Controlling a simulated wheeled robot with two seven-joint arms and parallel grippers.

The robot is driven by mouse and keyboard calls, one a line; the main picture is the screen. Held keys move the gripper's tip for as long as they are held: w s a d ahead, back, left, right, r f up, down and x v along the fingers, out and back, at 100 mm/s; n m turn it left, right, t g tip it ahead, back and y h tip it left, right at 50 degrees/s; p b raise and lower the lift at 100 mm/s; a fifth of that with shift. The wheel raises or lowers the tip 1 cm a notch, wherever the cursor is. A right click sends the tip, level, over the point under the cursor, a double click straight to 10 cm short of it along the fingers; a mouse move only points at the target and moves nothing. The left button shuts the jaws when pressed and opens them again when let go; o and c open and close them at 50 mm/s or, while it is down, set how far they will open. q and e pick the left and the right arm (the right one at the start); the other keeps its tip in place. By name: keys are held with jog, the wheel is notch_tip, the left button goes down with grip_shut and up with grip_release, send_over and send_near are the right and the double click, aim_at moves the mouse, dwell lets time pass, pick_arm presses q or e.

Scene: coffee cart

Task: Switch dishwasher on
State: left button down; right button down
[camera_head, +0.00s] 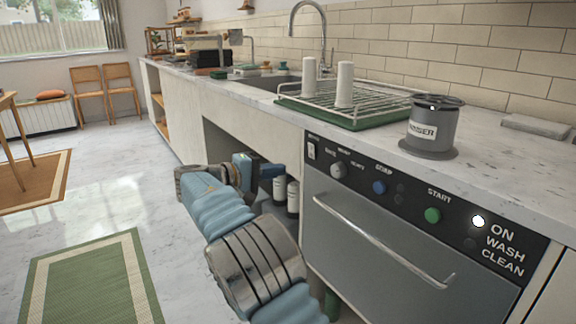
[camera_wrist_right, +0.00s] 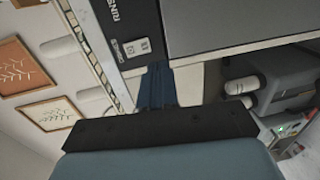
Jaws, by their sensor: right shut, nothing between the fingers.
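The dishwasher (camera_head: 375,235) is a grey front with a long bar handle (camera_head: 385,240) under the counter, its door shut. Its black panel has a white rocker switch (camera_head: 311,151) at the left end, a grey knob (camera_head: 338,170), a blue button (camera_head: 379,187) and a green START button (camera_head: 433,215). The lamp (camera_head: 478,221) beside ON glows white. My right gripper (camera_head: 278,170) is shut and empty, just left of the switch. In the right wrist view the fingertips (camera_wrist_right: 156,72) are close below the switch (camera_wrist_right: 137,47); contact is unclear. My left gripper is out of view.
A green-based dish rack (camera_head: 350,118) with two white cylinders and a grey labelled canister (camera_head: 432,130) stand on the counter (camera_head: 480,160). An open bay with bottles (camera_head: 292,196) is left of the dishwasher.

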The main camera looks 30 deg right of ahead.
jog(key=shift+s+a+f, duration=0.15)
jog(key=shift+a, duration=1.25)
jog(key=shift+s+a+f, duration=0.1)
jog(key=shift+a+f, duration=0.05)
jog(key=shift+a, duration=1.2)
notch_tip(320, 180, down, 17)
jog(key=w+d+n+y, duration=0.1)
jog(key=d+n+y, duration=0.2)
jog(key=n+y, duration=0.1)
jog(key=s+a+f+n+g+y, duration=0.1)
jog(key=s+a+f+y, duration=0.2)
jog(key=f, duration=0.8)
jog(key=s+f+y, duration=0.3)
jog(key=s+f, duration=0.1)
jog(key=f, duration=0.6)
jog(key=s+a+f+m+g+y, duration=0.1)
jog(key=s+a+f+y, duration=0.45)
jog(key=s+f, duration=0.4)
jog(key=s+a+f+m+y, duration=0.1)
jog(key=s+a+m+y, duration=0.1)
jog(key=s+a, duration=0.3)
jog(key=s+a+f+m+t+y+p, duration=0.1)
jog(key=s+a+f+m+y, duration=0.1)
jog(key=s, duration=0.7)
jog(key=a+m+y, duration=0.1)
jog(key=a+m, duration=0.1)
jog(key=a, duration=0.1)
jog(key=shift+s+m+t, duration=0.3)
jog(key=shift+s, duration=0.05)
